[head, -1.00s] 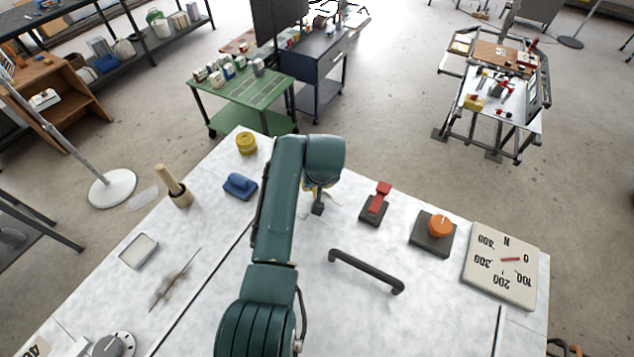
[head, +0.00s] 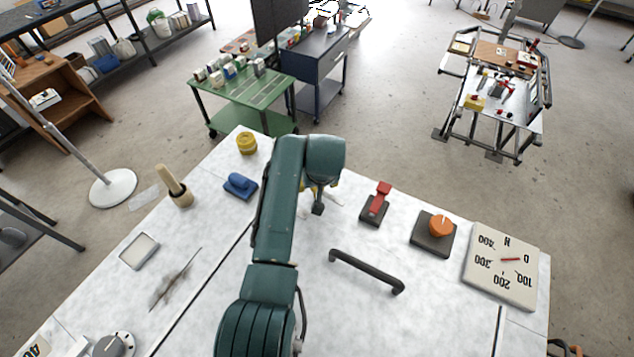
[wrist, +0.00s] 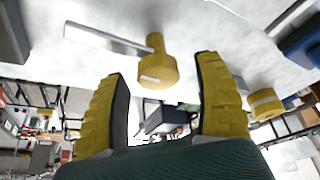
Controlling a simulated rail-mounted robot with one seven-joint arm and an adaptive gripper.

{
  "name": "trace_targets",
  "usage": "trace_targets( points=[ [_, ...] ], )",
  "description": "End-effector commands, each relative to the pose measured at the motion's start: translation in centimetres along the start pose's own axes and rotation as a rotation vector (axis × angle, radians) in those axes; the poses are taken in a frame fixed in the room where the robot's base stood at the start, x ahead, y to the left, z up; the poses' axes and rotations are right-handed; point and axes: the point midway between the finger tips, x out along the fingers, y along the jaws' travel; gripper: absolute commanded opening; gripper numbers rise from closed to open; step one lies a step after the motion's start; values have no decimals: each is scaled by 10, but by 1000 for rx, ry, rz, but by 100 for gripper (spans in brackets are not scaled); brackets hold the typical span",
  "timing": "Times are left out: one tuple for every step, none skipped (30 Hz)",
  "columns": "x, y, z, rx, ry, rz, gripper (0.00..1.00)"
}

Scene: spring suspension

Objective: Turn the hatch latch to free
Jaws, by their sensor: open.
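A yellow round knob (wrist: 157,68) with a flat metal bar (wrist: 105,40) sticking out from it sits on the white marbled panel in the wrist view; it looks like the hatch latch. My gripper (wrist: 163,72) is open, with its two yellow fingers apart and nothing held. In the wrist view the knob appears in the gap between the fingertips; I cannot tell whether they touch it. In the head view my arm hides most of the gripper and the latch. A black bar handle (head: 366,272) stands on the panel, right of my arm.
A red lever switch (head: 379,202), an orange knob (head: 440,226) and a dial plate (head: 500,265) stand right of my arm. A blue block (head: 240,186), a yellow cylinder (head: 246,143) and a wooden-handled tool (head: 174,187) stand left. Bare panel surrounds the handle.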

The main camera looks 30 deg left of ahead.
Motion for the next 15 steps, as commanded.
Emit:
trace_targets(
  points=[
    [-1,0,0,0,1,0,68],
    [-1,0,0,0,1,1,68],
    [-3,0,-1,0,1,1,68],
    [-6,0,-1,0,2,1,68],
    [-9,1,-1,0,4,2,68],
    [-15,1,-1,0,4,2,68],
    [-21,1,-2,0,5,2,68],
    [-27,1,-1,0,5,2,68],
    [-38,1,-1,1,6,3,68],
    [-46,1,-1,1,6,2,68],
    [-54,1,-1,1,6,2,68],
    [-64,1,0,1,4,2,68],
    [-72,1,-1,1,6,2,68],
    [-79,1,-1,1,6,2,68],
    [-88,1,-1,1,4,2,68]
  ],
)
